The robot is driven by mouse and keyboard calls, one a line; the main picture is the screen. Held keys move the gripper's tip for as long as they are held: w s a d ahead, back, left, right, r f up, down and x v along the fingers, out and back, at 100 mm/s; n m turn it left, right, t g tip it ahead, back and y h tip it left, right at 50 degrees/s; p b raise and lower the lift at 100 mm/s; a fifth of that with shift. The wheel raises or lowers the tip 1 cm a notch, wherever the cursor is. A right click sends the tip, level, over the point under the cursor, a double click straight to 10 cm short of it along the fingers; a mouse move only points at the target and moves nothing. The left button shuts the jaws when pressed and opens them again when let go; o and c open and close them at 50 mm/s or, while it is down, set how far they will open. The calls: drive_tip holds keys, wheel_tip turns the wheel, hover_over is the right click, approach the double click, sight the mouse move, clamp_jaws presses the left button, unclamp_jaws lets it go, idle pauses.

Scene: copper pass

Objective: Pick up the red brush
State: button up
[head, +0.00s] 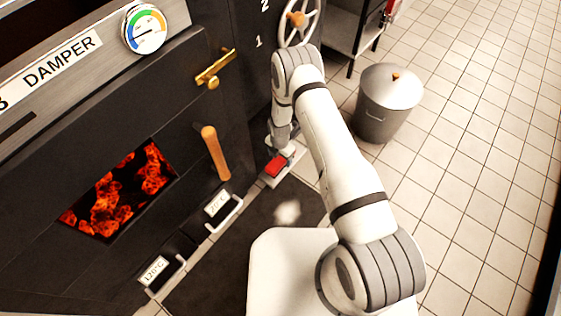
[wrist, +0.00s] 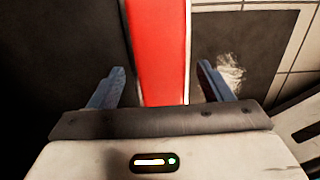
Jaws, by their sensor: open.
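The red brush (head: 276,166) shows in the head view as a small red block low beside the dark oven front, below my gripper (head: 283,148). In the wrist view the red brush (wrist: 158,50) is a long red strip with pale edges, running from the top edge down between my fingers. My gripper (wrist: 160,88) is open, with one bluish finger on each side of the brush. A gap shows between each finger and the brush. The brush's lower end is hidden behind the gripper body. I cannot tell the height of the fingers relative to it.
The dark oven (head: 90,140) with glowing coals stands at left, with a wooden-handled lever (head: 215,152) and metal pull handles (head: 226,214) sticking out. A lidded metal bin (head: 388,102) stands right of my arm. A dark mat (head: 240,245) lies on the floor. Tiled floor (head: 470,150) is clear at right.

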sight(280, 158)
wheel_tip(280, 158, down, 4)
drive_tip(key=shift+w+d+r+b, duration=0.1)
drive_tip(key=shift+b, duration=0.55)
drive_tip(key=shift+c, duration=0.4)
drive_tip(key=c, duration=1.1)
